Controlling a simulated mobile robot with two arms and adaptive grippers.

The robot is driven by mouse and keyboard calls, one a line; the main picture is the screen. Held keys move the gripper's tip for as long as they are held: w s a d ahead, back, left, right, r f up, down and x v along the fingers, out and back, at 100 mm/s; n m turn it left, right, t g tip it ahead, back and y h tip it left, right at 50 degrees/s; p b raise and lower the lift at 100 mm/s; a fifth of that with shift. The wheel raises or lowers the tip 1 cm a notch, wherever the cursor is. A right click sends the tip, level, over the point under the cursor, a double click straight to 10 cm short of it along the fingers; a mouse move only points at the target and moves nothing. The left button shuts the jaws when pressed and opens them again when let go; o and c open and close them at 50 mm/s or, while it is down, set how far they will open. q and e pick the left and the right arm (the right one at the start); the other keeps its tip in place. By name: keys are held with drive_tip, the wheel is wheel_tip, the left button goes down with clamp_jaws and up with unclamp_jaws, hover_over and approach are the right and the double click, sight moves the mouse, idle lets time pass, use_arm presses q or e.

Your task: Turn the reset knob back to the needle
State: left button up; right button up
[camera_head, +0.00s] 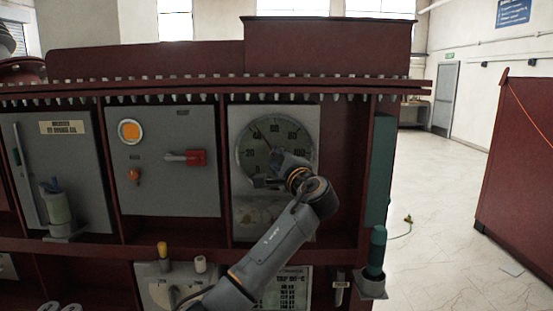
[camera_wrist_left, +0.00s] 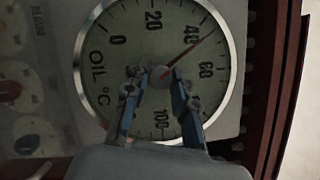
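The round oil temperature gauge (camera_head: 246,152) is set in a grey panel, and its lower right is partly covered by my left gripper (camera_head: 268,172). In the left wrist view the dial (camera_wrist_left: 100,62) reads OIL °C and fills the middle. Its thin dark reddish needle (camera_wrist_left: 195,46) points between 40 and 60. The small pale reset knob (camera_wrist_left: 161,75) is at the dial centre. My left gripper (camera_wrist_left: 157,80) has its two blue fingers apart, one on each side of the knob. Whether they touch it I cannot tell. My right gripper is out of view.
A panel with an orange lamp (camera_head: 129,131) and a red-handled switch (camera_head: 194,158) lies left of the gauge. A green cylinder (camera_head: 377,247) stands in a holder at lower right. A dark red frame (camera_head: 345,150) surrounds the panels. Open floor (camera_head: 440,210) lies right.

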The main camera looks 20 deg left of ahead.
use_arm(q)
drive_tip(key=o, duration=0.4)
drive_tip(key=v, duration=1.2)
